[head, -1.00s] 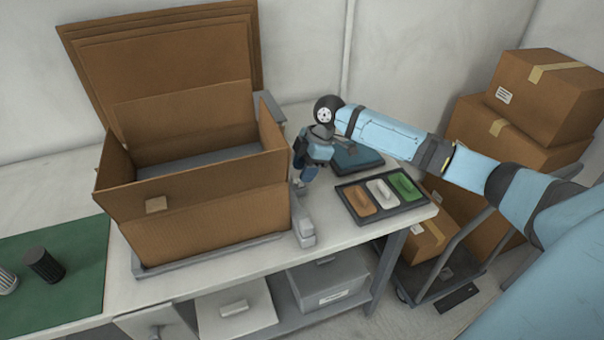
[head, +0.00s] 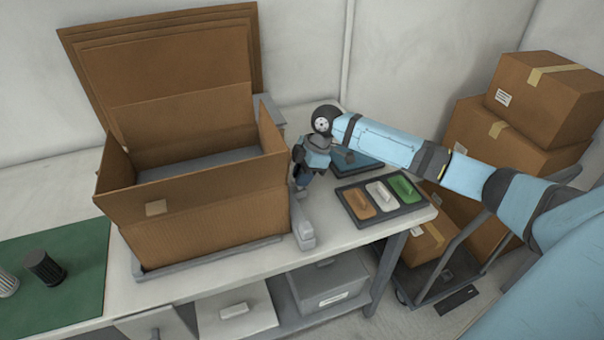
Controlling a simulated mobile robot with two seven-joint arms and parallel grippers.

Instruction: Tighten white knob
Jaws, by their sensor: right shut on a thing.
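My right gripper (head: 301,180) points down beside the right wall of the open cardboard box (head: 205,215), at the grey clamp (head: 301,222) of the box's stand. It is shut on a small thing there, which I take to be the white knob. The jaws and wrist hide the knob, so its seating cannot be seen. My left gripper is not in view.
A dark tray (head: 408,207) with orange, white and green blocks lies right of the gripper. A flat blue case (head: 362,162) sits behind it. A green mat (head: 60,285) carries a black and a pale ribbed cylinder. Stacked cartons (head: 545,98) stand at right.

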